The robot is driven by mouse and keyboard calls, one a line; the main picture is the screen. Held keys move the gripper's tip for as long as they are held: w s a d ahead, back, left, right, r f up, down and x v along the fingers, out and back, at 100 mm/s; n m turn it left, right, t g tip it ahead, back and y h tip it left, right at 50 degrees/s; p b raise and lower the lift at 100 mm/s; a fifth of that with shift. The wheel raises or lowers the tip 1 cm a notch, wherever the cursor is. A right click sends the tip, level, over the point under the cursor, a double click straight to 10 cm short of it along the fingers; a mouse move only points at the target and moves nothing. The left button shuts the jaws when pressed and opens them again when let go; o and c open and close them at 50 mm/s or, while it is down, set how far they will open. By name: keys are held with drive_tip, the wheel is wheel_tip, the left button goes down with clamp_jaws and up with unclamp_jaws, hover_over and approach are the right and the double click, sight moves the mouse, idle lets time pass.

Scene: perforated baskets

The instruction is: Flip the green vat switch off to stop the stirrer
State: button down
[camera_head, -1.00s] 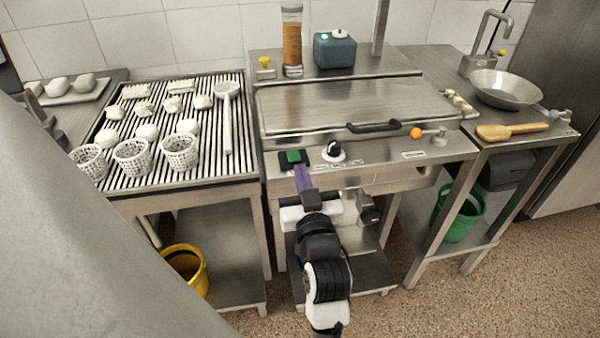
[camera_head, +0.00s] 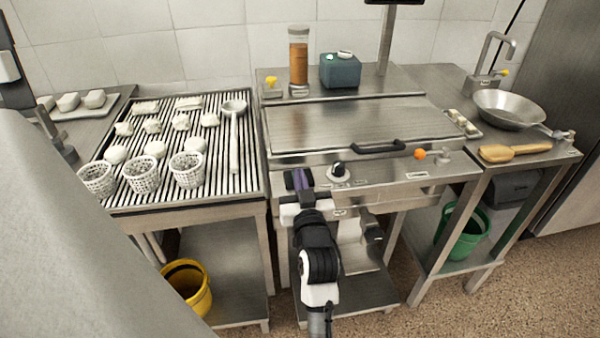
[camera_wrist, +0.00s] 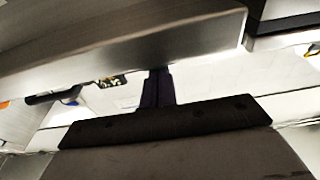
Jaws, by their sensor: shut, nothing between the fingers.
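The steel vat (camera_head: 350,118) has a closed lid with a dark handle (camera_head: 379,147). On its front panel is a black knob (camera_head: 338,170). My gripper (camera_head: 299,178) is at the left part of that panel, left of the knob, with its purple fingers shut and empty. The green switch is not visible; the fingers cover the place where it sat. Whether they touch it, and its position, I cannot tell. In the wrist view my shut fingers (camera_wrist: 157,88) point at a steel edge (camera_wrist: 150,48); no green switch is clear there. The stirrer is not visible.
A ribbed draining table (camera_head: 225,188) with white baskets (camera_head: 143,175) stands left. A yellow bucket (camera_head: 188,290) and a green bucket (camera_head: 462,232) stand below.

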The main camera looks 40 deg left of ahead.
drive_tip(key=shift+f, duration=0.1)
drive_tip(key=f+y+b, duration=0.1)
drive_tip(key=b, duration=0.3)
drive_tip(key=shift+f, duration=0.15)
drive_tip(key=shift+r+t+p, duration=0.3)
drive_tip(key=shift+r+p, duration=0.35)
drive_tip(key=shift+r, duration=0.25)
wheel_tip(320, 180, up, 3)
drive_tip(key=shift+s+d+f+p, duration=0.1)
drive_tip(key=shift+d+f+p, duration=0.05)
drive_tip(key=shift+p, duration=0.9)
drive_tip(key=f+b+v, duration=0.2)
drive_tip(key=b+v, duration=0.1)
drive_tip(key=v, duration=0.7)
drive_tip(key=shift+a+b, duration=0.25)
drive_tip(key=shift+b, duration=0.15)
